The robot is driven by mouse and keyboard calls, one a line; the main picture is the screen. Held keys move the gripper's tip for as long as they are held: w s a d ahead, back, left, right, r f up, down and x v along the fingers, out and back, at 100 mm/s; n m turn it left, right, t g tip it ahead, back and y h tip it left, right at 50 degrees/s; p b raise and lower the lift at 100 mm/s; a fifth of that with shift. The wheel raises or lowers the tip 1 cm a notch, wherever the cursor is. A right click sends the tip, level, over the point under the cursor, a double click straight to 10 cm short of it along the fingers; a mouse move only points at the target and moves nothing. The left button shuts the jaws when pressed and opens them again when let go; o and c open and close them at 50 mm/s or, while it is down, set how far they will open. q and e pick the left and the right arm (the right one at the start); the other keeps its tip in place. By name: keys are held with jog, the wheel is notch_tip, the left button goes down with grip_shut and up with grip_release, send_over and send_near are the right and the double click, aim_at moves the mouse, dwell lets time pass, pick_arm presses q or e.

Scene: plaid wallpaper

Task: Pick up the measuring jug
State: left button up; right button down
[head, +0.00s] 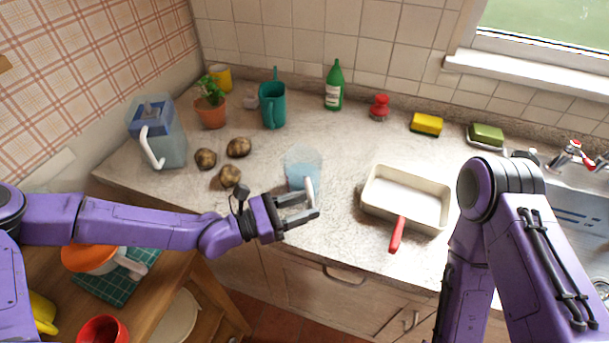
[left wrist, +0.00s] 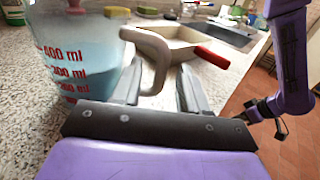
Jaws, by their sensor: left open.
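The measuring jug (head: 301,168) is clear with blue liquid and a pale handle. In the left wrist view the jug (left wrist: 75,60) has red ml marks and fills the upper left. My left gripper (head: 308,203) is open at the front of the jug, on its handle side. In the left wrist view the handle (left wrist: 158,62) shows between the two open fingers (left wrist: 158,92); I cannot tell whether they touch it. My right gripper is outside the head view; its small dark end (left wrist: 250,112) shows in the left wrist view, jaws unclear.
A white pan with a red handle (head: 397,234) stands right of the jug. The sink (head: 580,213) is far right.

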pick_arm(q)
jog(key=shift+s+a, duration=0.1)
grip_shut()
jog(key=shift+r, duration=0.15)
